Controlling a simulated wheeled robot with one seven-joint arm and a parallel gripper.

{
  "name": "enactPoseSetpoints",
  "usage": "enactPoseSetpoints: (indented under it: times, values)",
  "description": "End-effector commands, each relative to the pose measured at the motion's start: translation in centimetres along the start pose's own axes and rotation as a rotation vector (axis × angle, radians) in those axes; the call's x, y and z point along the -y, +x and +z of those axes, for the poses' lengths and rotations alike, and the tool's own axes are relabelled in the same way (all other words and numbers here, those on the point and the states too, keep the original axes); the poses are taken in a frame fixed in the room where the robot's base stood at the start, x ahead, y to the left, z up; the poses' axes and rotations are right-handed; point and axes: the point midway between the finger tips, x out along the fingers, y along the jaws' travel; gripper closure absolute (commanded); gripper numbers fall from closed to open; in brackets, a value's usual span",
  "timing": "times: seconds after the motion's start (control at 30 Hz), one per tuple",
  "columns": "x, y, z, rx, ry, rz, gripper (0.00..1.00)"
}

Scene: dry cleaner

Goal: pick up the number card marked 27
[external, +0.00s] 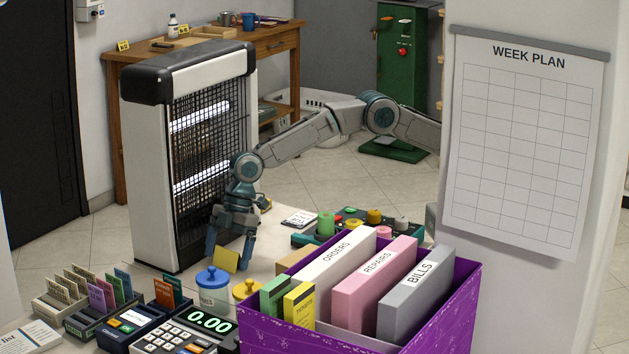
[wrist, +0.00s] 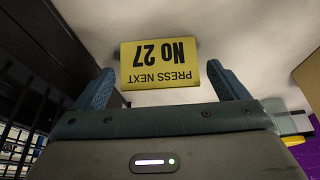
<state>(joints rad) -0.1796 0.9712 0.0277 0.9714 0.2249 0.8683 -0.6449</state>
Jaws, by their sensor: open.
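The number card marked 27 (wrist: 160,64) is yellow with black print reading "PRESS NEXT" and "NO 27", upside down in the wrist view. In the external view the yellow card (external: 226,260) shows low by my fingertips, partly covered by a finger. My gripper (external: 231,258) points down over the counter beside the heater. In the wrist view my gripper (wrist: 158,88) is open, with one blue finger on each side of the card's lower edge. I cannot tell whether the fingers touch the card.
A tall grille heater (external: 137,165) stands close left of my gripper. A blue-lidded jar (external: 212,290), a card reader (external: 133,322) and a cash register (external: 180,335) are in front. A purple box (external: 455,305) of binders stands right. A teal tray (external: 305,238) lies behind.

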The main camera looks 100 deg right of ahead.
Motion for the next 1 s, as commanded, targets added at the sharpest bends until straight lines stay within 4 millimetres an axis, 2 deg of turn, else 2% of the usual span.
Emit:
enactPoseSetpoints:
  times: [0.03,0.07,0.2,0.23,0.57,0.67,1.0]
  values:
    - [0.0,0.0,0.0,0.000,0.000,0.000,0.06]
    - [0.0,0.0,0.0,0.000,0.000,0.000,0.12]
    - [0.0,0.0,0.0,0.000,0.000,0.000,0.51]
    - [0.0,0.0,0.0,0.000,0.000,0.000,0.54]
    - [0.0,-0.5,-0.2,-0.001,-0.001,0.001,0.54]
    - [0.0,-1.8,-0.8,-0.003,-0.001,0.001,0.54]
    - [0.0,-7.8,-3.2,-0.002,0.000,0.001,0.54]
